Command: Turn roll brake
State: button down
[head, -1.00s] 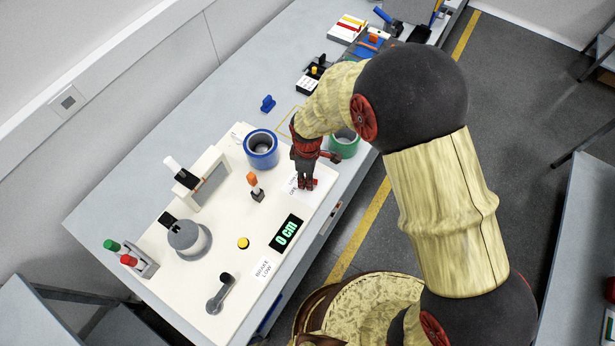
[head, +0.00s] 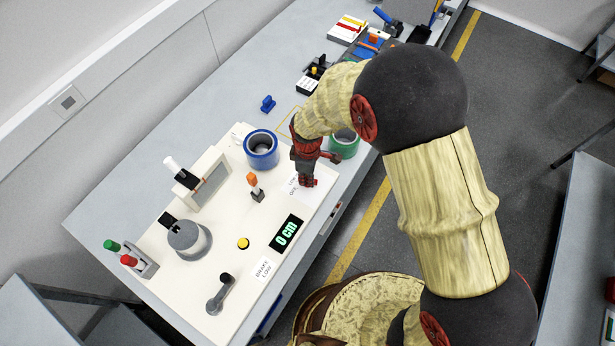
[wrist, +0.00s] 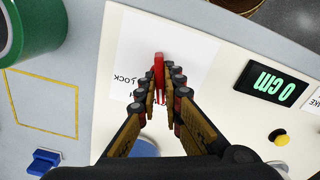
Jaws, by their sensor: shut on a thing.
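My gripper (wrist: 164,95) is shut on a red lever (wrist: 159,64) at the far right corner of the white board (head: 150,255). The lever stands on a white label with LOCK printed on it; its base is partly hidden by my fingers. In the head view my gripper (head: 307,182) points down at the same spot. A grey crank lever (head: 219,295) with a dark knob sits at the board's near end, beside a label (head: 263,271) reading BRAKE LOW. My gripper is well away from that crank.
A display (head: 286,233) reads 0 cm. An orange-tipped switch (head: 253,182), a yellow button (head: 243,243) and a blue roll (head: 261,146) are on the board. A green roll (head: 344,143) stands close to my gripper. A grey round part (head: 188,238) is farther left.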

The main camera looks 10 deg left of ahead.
jog(key=shift+m, duration=0.3)
jog(key=m, duration=0.3)
jog(key=shift+m, duration=0.3)
jog(key=m, duration=0.3)
jog(key=shift+m, duration=0.3)
jog(key=m, duration=0.4)
jog(key=shift+m, duration=1.9)
jog(key=c, duration=2)
grip_release()
jog(key=shift+o, duration=0.4)
